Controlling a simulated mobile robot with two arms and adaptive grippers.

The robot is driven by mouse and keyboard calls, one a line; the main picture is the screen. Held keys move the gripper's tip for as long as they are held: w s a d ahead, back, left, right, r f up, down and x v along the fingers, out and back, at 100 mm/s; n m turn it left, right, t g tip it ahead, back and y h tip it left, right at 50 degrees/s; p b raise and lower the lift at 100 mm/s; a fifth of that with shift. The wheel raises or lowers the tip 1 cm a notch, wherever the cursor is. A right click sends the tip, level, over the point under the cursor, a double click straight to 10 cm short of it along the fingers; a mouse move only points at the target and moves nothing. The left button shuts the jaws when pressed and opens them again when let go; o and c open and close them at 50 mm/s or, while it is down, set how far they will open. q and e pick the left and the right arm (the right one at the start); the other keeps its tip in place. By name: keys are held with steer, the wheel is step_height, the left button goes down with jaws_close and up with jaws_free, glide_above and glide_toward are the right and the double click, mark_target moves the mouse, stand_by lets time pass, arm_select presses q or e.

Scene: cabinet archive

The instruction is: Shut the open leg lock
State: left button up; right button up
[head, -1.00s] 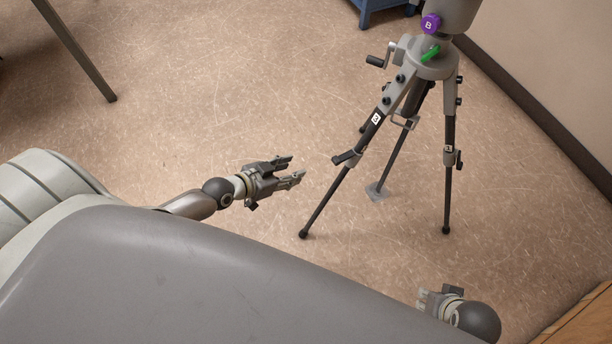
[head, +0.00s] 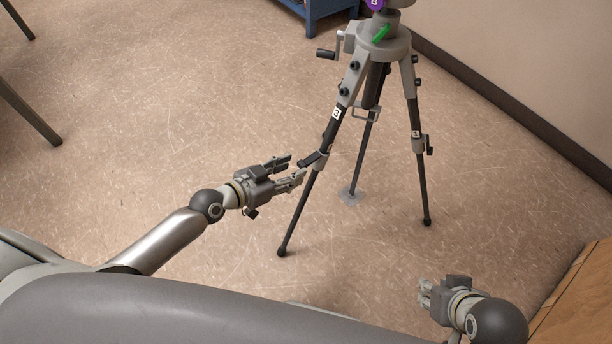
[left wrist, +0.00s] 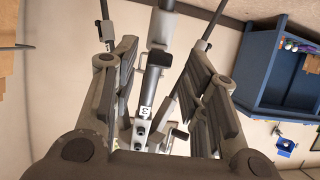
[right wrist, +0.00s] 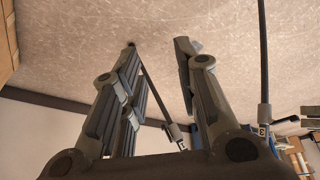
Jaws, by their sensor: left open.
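A grey and black tripod (head: 388,42) stands on the floor. The lock lever (head: 310,160) on its left leg sticks out from the leg, toward my left gripper. The lock on the right leg (head: 418,139) has its lever lying close along the leg. My left gripper (head: 296,167) is open, its fingertips just left of the sticking-out lever. In the left wrist view, the lever (left wrist: 159,60) shows between the spread fingers; I cannot tell whether they touch it. My right gripper (head: 424,294) is open and empty at the lower right, away from the tripod.
A blue cabinet (head: 318,12) stands at the back, and also shows in the left wrist view (left wrist: 262,65). A wall with a dark baseboard (head: 500,95) runs along the right. A wooden piece (head: 578,300) is at the lower right.

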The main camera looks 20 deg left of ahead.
mark_target(299, 167)
arm_select(q)
steer(key=shift+b+x, duration=0.3)
steer(key=shift+x, duration=0.95)
steer(key=shift+w, duration=0.1)
arm_select(e)
steer(key=w, duration=0.1)
steer(key=w+t, duration=0.1)
steer(key=w+a+r+t, duration=0.1)
steer(key=shift+w, duration=0.3)
arm_select(q)
steer(key=shift+w+d+f, duration=0.1)
steer(key=shift+w, duration=0.05)
arm_select(e)
steer(key=shift+w+a+r+y, duration=0.1)
steer(key=shift+w+y, duration=0.05)
steer(key=shift+y, duration=0.15)
arm_select(q)
steer(key=shift+w+d+f, duration=0.1)
arm_select(e)
steer(key=shift+w+a+r, duration=0.1)
steer(key=shift+w+r, duration=0.05)
steer(key=shift+w, duration=0.1)
steer(key=shift+t, duration=0.3)
arm_select(q)
steer(key=c, duration=0.7)
steer(key=shift+c, duration=0.2)
